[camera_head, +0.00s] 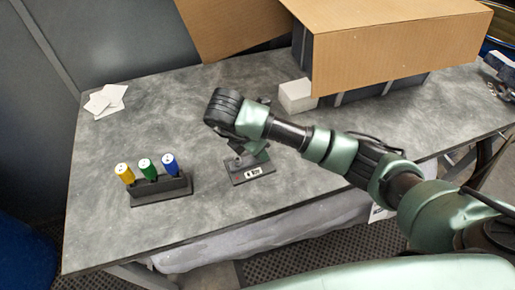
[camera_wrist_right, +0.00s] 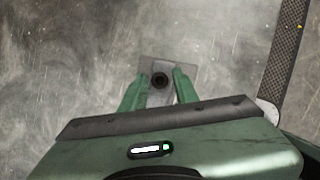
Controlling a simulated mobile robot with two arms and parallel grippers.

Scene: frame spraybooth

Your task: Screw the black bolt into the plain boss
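My right gripper (camera_wrist_right: 159,76) points down over a dark block (camera_head: 252,175) with a small label, near the table's front edge. In the right wrist view its two green fingers stand apart on either side of a round black piece (camera_wrist_right: 160,80), seen from above and looking like a bolt head. Gaps show between it and the fingers. A grey plate (camera_wrist_right: 185,72) lies beneath. I cannot tell how deep the black piece sits or which part is the plain boss. In the head view my wrist hides much of the block's top. My left gripper is not in view.
A dark rack (camera_head: 163,192) holds yellow (camera_head: 124,173), green (camera_head: 147,168) and blue (camera_head: 170,164) handled tools to the left. White cards (camera_head: 105,100) lie far left. A white block (camera_head: 296,95) and large cardboard box (camera_head: 395,50) stand behind. The grey table is clear mid-left.

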